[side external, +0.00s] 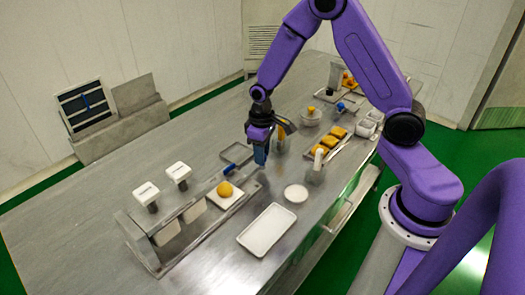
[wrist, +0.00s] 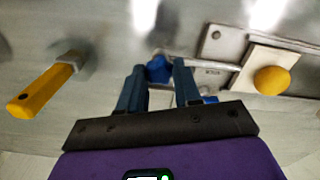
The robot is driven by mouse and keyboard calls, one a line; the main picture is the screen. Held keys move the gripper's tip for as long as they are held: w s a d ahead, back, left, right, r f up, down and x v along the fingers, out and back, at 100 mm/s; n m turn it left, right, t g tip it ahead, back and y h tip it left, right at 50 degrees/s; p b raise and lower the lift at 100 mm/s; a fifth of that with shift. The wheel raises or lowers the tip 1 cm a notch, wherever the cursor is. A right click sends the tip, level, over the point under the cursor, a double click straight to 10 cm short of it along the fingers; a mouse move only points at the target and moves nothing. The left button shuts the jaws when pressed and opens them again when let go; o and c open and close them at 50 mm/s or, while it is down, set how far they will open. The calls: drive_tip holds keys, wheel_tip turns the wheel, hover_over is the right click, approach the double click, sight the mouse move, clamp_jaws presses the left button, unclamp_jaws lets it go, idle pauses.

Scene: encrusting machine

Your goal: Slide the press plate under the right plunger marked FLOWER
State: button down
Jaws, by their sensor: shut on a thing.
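The press plate (side external: 237,199) is a pale square with a round yellow-orange dough ball on it, at the right end of the metal rail. In the wrist view the plate (wrist: 253,53) is at the right, and a thin metal rod runs from it to a blue knob (wrist: 158,69). My gripper (side external: 261,157) is shut on this knob; the blue fingers (wrist: 159,88) are on either side of it. Two white-capped plungers stand left of the plate: the left one (side external: 147,193) and the right one (side external: 178,174). Their labels are too small to read.
A white tray (side external: 267,230) and a small white dish (side external: 296,193) lie in front of the plate. A yellow-handled tool (wrist: 45,85) is at the left in the wrist view. A tray of yellow pieces (side external: 322,146) is behind my gripper.

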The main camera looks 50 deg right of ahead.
hover_over(235, 186)
drive_tip(key=shift+a, duration=0.1)
idle(0.3)
drive_tip(key=c, duration=0.8)
unclamp_jaws()
wheel_tip(235, 186, up, 18)
drive_tip(key=shift+f, duration=0.25)
drive_tip(key=shift+s, duration=0.1)
